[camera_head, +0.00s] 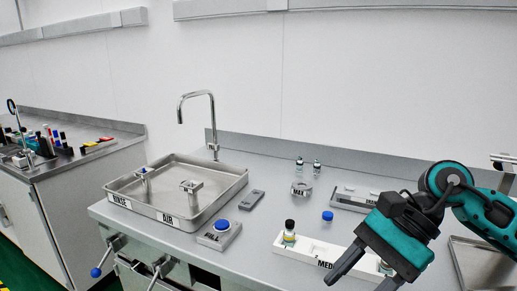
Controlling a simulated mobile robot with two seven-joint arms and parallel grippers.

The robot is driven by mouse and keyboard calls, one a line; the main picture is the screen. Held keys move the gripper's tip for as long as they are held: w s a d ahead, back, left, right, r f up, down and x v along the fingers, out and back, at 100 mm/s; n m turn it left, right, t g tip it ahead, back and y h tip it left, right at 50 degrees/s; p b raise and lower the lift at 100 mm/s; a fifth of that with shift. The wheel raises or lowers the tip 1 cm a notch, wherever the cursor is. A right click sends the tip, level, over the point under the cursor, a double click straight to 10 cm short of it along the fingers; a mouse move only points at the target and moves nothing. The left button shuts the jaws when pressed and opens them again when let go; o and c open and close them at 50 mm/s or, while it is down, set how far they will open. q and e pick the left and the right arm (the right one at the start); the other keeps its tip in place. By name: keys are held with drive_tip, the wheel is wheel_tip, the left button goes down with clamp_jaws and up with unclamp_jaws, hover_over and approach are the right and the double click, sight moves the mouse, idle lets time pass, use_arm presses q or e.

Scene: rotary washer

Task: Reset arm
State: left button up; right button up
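My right gripper (353,284) comes in from the right and hangs over the front right of the steel bench, pointing down and to the left. Its two dark fingers are spread apart, and I see nothing held between them. The tips are at or near the lower edge of the picture, so the end of the nearer finger is hard to see. The gripper hides part of a white rack (318,250) marked MEDIUM. My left gripper is not in view.
A vial with a black cap (289,234) stands in the rack. A blue cap (327,216), a round MAX piece (301,189) and two small vials stand behind. A sink tray (240,183) with a tall faucet (213,120) is left. A metal tray (480,262) lies right.

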drive_tip(key=a+r+m+t+y, duration=0.3)
drive_tip(key=a+m+y, duration=0.7)
drive_tip(key=m+y, duration=0.25)
drive_tip(key=w+d+f+m+t+h, duration=0.3)
drive_tip(key=f+m+t+h, duration=0.35)
drive_tip(key=m, duration=0.75)
drive_tip(key=w+d+f+m+t+h, duration=0.35)
drive_tip(key=m+t, duration=0.65)
drive_tip(key=m, duration=0.4)
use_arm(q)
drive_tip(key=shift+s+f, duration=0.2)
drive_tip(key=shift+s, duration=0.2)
use_arm(e)
drive_tip(key=s+d+f+m+g+h, duration=0.2)
drive_tip(key=s+f+m, duration=0.4)
drive_tip(key=f, duration=0.5)
drive_tip(key=s+d+f+m+g+h, duration=0.3)
drive_tip(key=s+f+m+h, duration=0.4)
drive_tip(key=f+m, duration=0.4)
drive_tip(key=shift+d+f+g, duration=0.15)
drive_tip(key=shift+f+g, duration=0.6)
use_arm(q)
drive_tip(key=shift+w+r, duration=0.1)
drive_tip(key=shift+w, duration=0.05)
use_arm(e)
drive_tip(key=shift+w+r+m, duration=0.1)
drive_tip(key=shift+w+m, duration=0.05)
drive_tip(key=shift+m, duration=0.1)
